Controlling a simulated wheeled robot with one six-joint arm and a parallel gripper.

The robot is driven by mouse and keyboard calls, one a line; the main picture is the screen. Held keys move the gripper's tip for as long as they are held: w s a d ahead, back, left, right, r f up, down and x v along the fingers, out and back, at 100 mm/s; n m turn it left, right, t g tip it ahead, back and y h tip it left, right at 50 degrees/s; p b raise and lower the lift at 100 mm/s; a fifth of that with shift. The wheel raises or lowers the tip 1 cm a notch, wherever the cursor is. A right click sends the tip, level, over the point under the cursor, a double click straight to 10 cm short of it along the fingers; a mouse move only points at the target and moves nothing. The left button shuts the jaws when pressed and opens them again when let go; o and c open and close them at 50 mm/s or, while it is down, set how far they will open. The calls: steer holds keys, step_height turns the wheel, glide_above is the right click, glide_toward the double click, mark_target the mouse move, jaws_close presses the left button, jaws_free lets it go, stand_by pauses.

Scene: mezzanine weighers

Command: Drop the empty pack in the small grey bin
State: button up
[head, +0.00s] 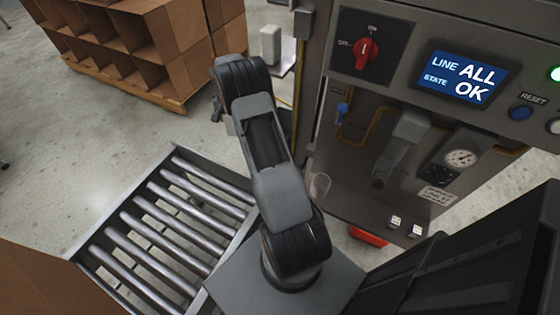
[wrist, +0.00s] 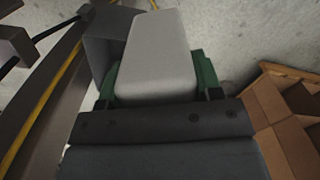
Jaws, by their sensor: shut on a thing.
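The empty pack (wrist: 155,58) is a plain pale grey box in the wrist view. My gripper (wrist: 157,84) is shut on it, with a green finger pad on each side. The pack extends away from the jaws over the concrete floor. A darker grey box-like form (wrist: 98,48), perhaps the small grey bin, shows just left of the pack and is partly covered by it. I cannot tell how far below the pack it is. In the head view my arm hides most of the gripper, and I cannot make out the held pack there.
A machine cabinet (head: 345,105) with a lit screen (head: 462,77) stands right of my arm. A roller conveyor (head: 130,250) lies at lower left. Cardboard boxes on a pallet (head: 165,92) stand at the back left. A pale upright block (head: 270,45) stands beside the cabinet. Open floor lies between.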

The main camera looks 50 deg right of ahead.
steer(key=s+d+f+m+b, duration=0.2)
steer(key=d+f+b, duration=0.5)
steer(key=d, duration=0.2)
steer(key=s+d+f+m+b, duration=0.2)
steer(key=s+d+f+b, duration=0.1)
steer(key=d+f+b, duration=0.5)
step_height(320, 180, down, 9)
steer(key=d+b, duration=0.1)
steer(key=b, duration=0.1)
steer(key=shift+w, duration=0.15)
steer(key=shift+f, duration=0.1)
steer(key=shift+f+b, duration=0.3)
steer(key=shift+f, duration=0.25)
steer(key=o, duration=1)
steer(key=shift+r, duration=0.15)
